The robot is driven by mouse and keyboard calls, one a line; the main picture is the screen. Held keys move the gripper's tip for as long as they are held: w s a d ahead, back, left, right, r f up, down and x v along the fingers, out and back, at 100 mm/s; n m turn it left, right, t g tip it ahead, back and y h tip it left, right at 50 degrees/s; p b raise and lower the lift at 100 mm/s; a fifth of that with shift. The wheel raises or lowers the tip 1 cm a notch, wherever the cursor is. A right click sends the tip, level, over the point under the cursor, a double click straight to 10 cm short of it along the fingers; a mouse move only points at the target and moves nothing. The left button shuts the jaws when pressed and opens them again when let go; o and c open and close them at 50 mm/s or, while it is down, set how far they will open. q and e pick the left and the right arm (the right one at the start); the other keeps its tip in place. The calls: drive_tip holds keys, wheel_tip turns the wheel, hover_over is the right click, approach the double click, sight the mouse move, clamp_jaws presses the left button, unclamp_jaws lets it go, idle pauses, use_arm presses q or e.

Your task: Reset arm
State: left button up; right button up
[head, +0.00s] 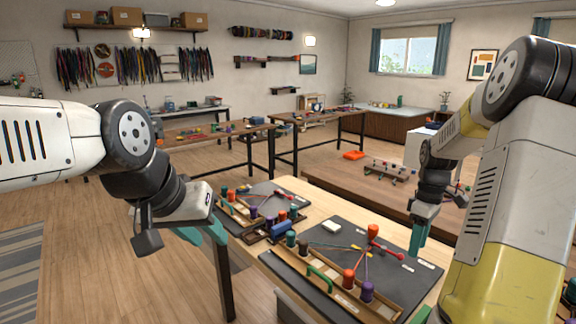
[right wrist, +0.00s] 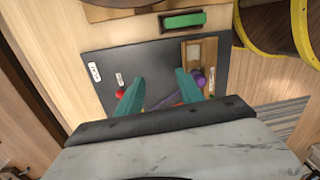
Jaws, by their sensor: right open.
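The braiding board (head: 290,262) is a dark mat on the light wooden table, with red, yellow and blue cords meeting near its middle. A wooden rack (head: 378,305) on its front edge holds orange and purple spools. My right gripper (head: 418,240) hangs over the board's right side, fingers down. In the right wrist view its two teal fingers (right wrist: 157,92) are apart, with a red end and a purple piece of the board seen near them; nothing is seen gripped. My left gripper (head: 204,234) is left of the table, clear of the board, and its finger gap is unclear.
A second dark mat (head: 262,190) with spools lies at the table's far left. A lower brown table (head: 345,178) stands behind. Open floor lies to the left.

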drive_tip(key=s+a+r+m+t, duration=0.5)
drive_tip(key=s+a+r, duration=0.6)
drive_tip(key=a+r, duration=0.4)
drive_tip(key=s+a+r+m+t+y, duration=0.1)
drive_tip(key=s+a+m+t, duration=0.1)
drive_tip(key=s+a, duration=0.3)
drive_tip(key=s+m, duration=0.1)
drive_tip(key=s, duration=0.2)
drive_tip(key=shift+a+r+m+y, duration=0.25)
drive_tip(key=shift+a+m+y, duration=0.05)
